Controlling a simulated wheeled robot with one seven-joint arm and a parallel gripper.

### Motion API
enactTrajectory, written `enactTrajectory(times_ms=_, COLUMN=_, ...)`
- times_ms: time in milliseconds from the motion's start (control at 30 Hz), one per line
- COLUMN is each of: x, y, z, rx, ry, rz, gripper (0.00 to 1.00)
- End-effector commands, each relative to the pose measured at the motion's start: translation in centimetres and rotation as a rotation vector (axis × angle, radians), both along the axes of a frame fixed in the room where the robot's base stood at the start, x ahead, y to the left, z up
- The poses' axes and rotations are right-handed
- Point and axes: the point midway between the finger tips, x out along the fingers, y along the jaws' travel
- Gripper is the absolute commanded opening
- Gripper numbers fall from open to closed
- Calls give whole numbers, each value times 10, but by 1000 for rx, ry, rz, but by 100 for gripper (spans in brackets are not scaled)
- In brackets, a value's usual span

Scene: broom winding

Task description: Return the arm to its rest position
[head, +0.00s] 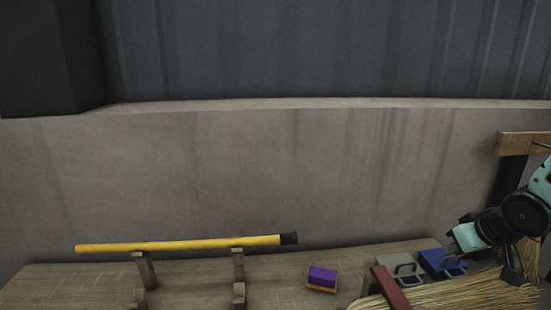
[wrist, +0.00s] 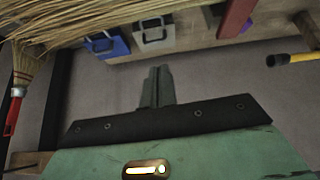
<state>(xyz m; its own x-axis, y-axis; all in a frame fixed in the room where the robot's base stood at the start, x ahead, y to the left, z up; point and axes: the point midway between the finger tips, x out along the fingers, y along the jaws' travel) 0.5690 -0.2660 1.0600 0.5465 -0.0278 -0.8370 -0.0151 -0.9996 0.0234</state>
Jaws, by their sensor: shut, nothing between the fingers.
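My gripper (wrist: 157,85) shows in the wrist view with its dark fingers together and nothing between them. It hangs over empty space in front of the grey wall. In the head view my teal and black arm is at the right edge, above the right end of the workbench; the fingertips are hard to make out there. The yellow broom handle (head: 180,244), with a black end, lies across wooden supports on the bench, well left of the arm. A bundle of straw (head: 445,296) lies at the front right, below the arm.
The wooden workbench (head: 75,282) runs along the wall. A small red-handled broom (wrist: 27,72) hangs at left in the wrist view.

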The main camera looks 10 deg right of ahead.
Motion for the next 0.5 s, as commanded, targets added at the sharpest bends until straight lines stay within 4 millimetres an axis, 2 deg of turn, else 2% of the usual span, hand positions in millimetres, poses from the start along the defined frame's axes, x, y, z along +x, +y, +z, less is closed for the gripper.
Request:
enactTrajectory(times_ms=33, x=4, y=18, z=2, rx=-16, ry=23, rz=37, gripper=0)
enactTrajectory(times_ms=133, x=6, y=54, z=5, rx=-42, ry=81, rz=93, gripper=0)
enactTrajectory(times_ms=267, x=1, y=102, z=9, rx=-71, ry=155, rz=169, gripper=0)
enactTrajectory(times_ms=367, x=-9, y=140, z=13, rx=-90, ry=209, rz=229, gripper=0)
enactTrajectory(times_ms=500, x=-32, y=192, z=20, rx=-108, ry=282, rz=319, gripper=0)
